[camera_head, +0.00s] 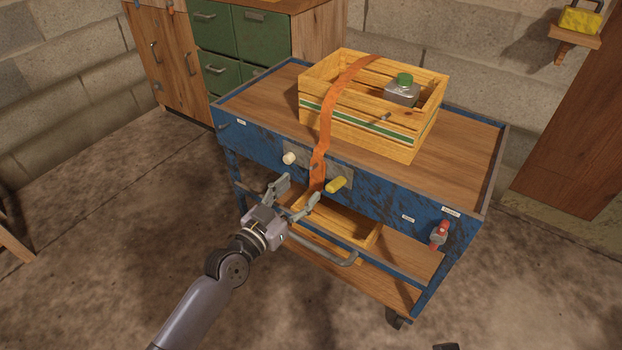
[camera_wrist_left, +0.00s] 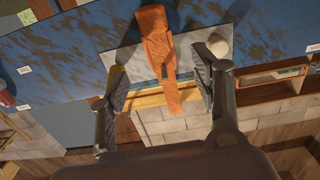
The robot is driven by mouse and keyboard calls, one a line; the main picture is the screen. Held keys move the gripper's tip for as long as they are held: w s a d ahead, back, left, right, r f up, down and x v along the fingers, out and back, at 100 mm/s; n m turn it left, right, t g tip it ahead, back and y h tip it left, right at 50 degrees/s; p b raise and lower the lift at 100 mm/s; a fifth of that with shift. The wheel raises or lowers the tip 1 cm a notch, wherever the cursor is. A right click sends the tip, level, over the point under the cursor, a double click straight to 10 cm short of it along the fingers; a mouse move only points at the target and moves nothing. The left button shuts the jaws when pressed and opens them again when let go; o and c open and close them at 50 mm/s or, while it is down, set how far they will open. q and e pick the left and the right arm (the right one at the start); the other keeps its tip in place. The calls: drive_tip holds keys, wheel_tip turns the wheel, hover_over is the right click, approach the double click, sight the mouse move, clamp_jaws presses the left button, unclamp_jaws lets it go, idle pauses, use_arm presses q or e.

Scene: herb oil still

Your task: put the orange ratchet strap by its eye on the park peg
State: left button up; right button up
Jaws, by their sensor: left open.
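The orange ratchet strap (camera_head: 325,120) runs over the wooden crate and down the blue cart's front. Its lower end hangs between two pegs, and it also shows in the left wrist view (camera_wrist_left: 157,45). A cream peg (camera_head: 289,158) and a yellow peg (camera_head: 337,184) stick out from a grey plate (camera_head: 320,163); I cannot tell which is the park peg. My left gripper (camera_head: 297,190) is open in front of the plate. In the left wrist view its fingers (camera_wrist_left: 158,92) stand apart on both sides of the strap's end. The strap's eye is not clear.
The slatted crate (camera_head: 372,130) on the cart holds a metal can with a green cap (camera_head: 403,82). A red handle (camera_head: 440,233) sticks out at the cart's front right. A grey bar handle (camera_head: 325,250) and an open wooden box (camera_head: 345,232) are below the strap.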

sight(317, 171)
use_arm(q)
drive_tip(key=x, duration=0.6)
drive_tip(key=shift+w+d+b, duration=0.1)
drive_tip(key=shift+b, duration=0.3)
drive_tip(key=shift+c, duration=0.5)
drive_tip(key=c, duration=1.1)
drive_tip(key=shift+c, duration=0.2)
drive_tip(key=shift+r, duration=0.15)
drive_tip(key=shift+r+p, duration=0.25)
drive_tip(key=shift+p, duration=0.15)
